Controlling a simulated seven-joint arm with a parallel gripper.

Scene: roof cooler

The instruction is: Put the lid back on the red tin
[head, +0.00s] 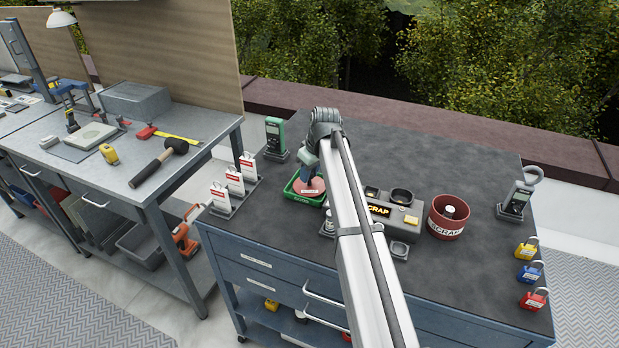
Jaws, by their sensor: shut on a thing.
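The red tin (449,220) is a round, open container marked SCRAP, standing on the dark bench to the right of my arm. A white round item shows inside it. A reddish round lid (307,188) with a pale label is at the green tray (296,195), left of my arm. My gripper (314,177) points down onto this lid and is shut on it. The fingertips are small and partly hidden, and I cannot tell whether the lid is clear of the tray.
White tags (234,186) stand left of the tray; a green meter (274,136) is behind. Padlocks (529,273) line the right edge. Bare bench lies behind the tin.

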